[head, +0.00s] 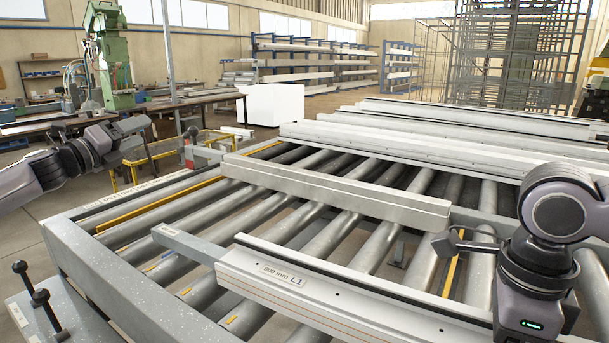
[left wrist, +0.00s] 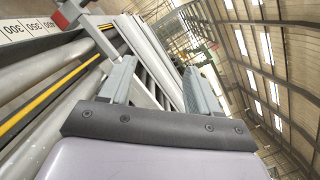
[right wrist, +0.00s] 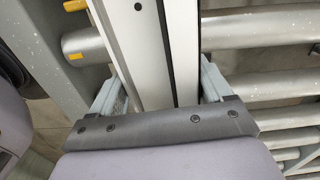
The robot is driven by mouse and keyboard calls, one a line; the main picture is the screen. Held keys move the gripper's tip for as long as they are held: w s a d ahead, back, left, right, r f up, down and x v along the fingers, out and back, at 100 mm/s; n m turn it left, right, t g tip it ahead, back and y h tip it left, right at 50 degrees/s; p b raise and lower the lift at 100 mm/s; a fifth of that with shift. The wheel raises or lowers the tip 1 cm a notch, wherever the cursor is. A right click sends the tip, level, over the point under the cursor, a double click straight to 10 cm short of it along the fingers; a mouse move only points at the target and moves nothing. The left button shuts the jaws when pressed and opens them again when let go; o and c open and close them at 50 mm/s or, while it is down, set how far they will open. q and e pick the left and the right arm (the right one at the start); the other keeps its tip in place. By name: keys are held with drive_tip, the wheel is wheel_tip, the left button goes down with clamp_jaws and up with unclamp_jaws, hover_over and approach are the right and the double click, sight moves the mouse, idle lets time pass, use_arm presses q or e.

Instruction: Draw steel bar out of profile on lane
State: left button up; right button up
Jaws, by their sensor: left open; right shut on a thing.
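The white profile (head: 330,300), labelled "800 mm L1", lies across the rollers in the front of the head view. The grey steel bar (head: 192,245) sticks out of its left end; the rest of it is hidden inside. My right gripper (right wrist: 160,90) is shut on the profile, one finger on each side, in the right wrist view. Its fingers are hidden in the head view. My left gripper (head: 142,132) is open and empty, above the far left side of the conveyor, apart from the bar. Its two spread fingers show in the left wrist view (left wrist: 160,85).
A lighter beam (head: 340,190) crosses the rollers behind the profile. More long profiles (head: 450,140) lie at the back right. The conveyor's grey frame (head: 110,275) edges the left. Bare rollers (head: 180,265) lie around the bar.

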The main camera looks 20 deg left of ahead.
use_arm(q)
drive_tip(key=d+r+m+g+h, duration=0.1)
drive_tip(key=d+m+g+h, duration=0.55)
drive_tip(key=d+m, duration=0.65)
drive_tip(key=m+g+y, duration=1)
drive_tip(key=m+g, duration=0.3)
drive_tip(key=m, duration=0.2)
hover_over(210, 248)
wheel_tip(210, 248, down, 4)
drive_tip(key=f, duration=0.1)
drive_tip(key=shift+r+h, duration=0.25)
wheel_tip(210, 248, down, 12)
